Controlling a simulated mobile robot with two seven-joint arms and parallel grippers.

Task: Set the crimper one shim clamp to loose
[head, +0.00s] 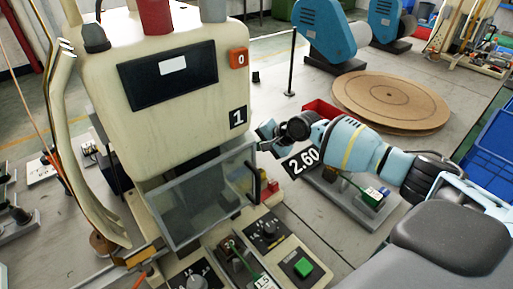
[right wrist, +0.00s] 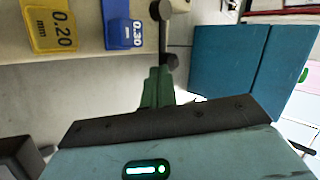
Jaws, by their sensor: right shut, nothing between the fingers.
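Crimper one (head: 155,105) is the cream machine marked 1 on the left of the head view. My right gripper (head: 262,132) is at its right side, fingers partly hidden there. In the right wrist view my right gripper (right wrist: 157,72) is shut and empty. Just beyond its fingertips is a dark lever with round ends (right wrist: 166,38), which looks like the shim clamp. I cannot tell whether they touch or how the clamp is set. A yellow 0.20 shim (right wrist: 50,30) and a blue 0.30 shim (right wrist: 122,25) hang left of the lever. My left gripper is not in view.
A clear guard box (head: 200,198) fronts the crimper, above a panel with knobs and a green button (head: 303,267). A 2.60 sign (head: 303,161) and a grey fixture stand below my right arm. A round brown reel (head: 390,100) lies behind. Blue panels (right wrist: 235,70) stand right of my gripper.

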